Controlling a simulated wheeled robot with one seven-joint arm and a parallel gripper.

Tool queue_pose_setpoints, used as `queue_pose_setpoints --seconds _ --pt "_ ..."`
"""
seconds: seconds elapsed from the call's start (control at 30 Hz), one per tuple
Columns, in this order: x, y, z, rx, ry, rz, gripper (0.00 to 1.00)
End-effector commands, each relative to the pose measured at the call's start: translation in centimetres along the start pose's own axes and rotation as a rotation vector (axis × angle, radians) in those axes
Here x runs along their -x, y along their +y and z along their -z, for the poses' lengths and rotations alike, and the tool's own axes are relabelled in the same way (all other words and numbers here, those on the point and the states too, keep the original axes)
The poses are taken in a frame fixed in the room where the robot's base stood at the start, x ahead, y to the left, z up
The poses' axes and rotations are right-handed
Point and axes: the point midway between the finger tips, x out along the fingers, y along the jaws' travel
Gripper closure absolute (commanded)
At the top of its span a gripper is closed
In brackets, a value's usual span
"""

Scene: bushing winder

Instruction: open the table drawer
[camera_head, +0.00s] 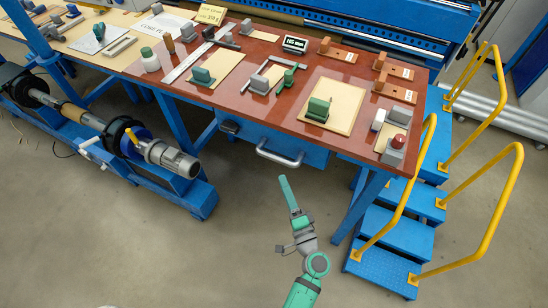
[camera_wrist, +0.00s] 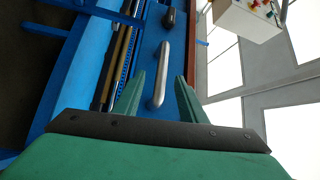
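The table drawer (camera_head: 312,155) is a blue box under the red-brown tabletop, and it looks closed. Its curved silver handle (camera_head: 279,158) sticks out from the front. In the wrist view the handle (camera_wrist: 161,75) stands upright on the blue drawer front (camera_wrist: 147,50), ahead of and between my two green fingers. My gripper (camera_head: 284,181) is below the handle in the head view, with a gap of bare floor between them. My gripper (camera_wrist: 160,88) is open and empty. In the head view the fingers overlap and look like one.
The tabletop (camera_head: 225,105) holds several tools and boards. A dark second handle (camera_head: 229,126) sits left of the drawer handle. Blue steps (camera_head: 385,270) with yellow rails stand at right. A winding shaft with a motor (camera_head: 170,158) is at left. The floor around my gripper is clear.

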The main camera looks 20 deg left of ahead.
Motion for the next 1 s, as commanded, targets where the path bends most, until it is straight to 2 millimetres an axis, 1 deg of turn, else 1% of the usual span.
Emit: queue_pose_setpoints --seconds 0.17,0.27,0.5,0.7,0.83,1.0 --pt "-1.1 -0.5 0.3 -0.008 -0.006 0.02 0.62" --pt "-2.4 -0.5 0.3 -0.007 -0.007 0.02 0.62" --pt "-6.7 -0.6 0.1 -0.006 -0.009 0.019 0.62" --pt "-9.6 -0.6 0.2 -0.007 -0.007 0.018 0.62" --pt "-10.6 -0.6 0.1 -0.006 -0.006 0.017 0.62" --pt "-11.1 -0.6 0.1 -0.007 -0.006 0.017 0.62"
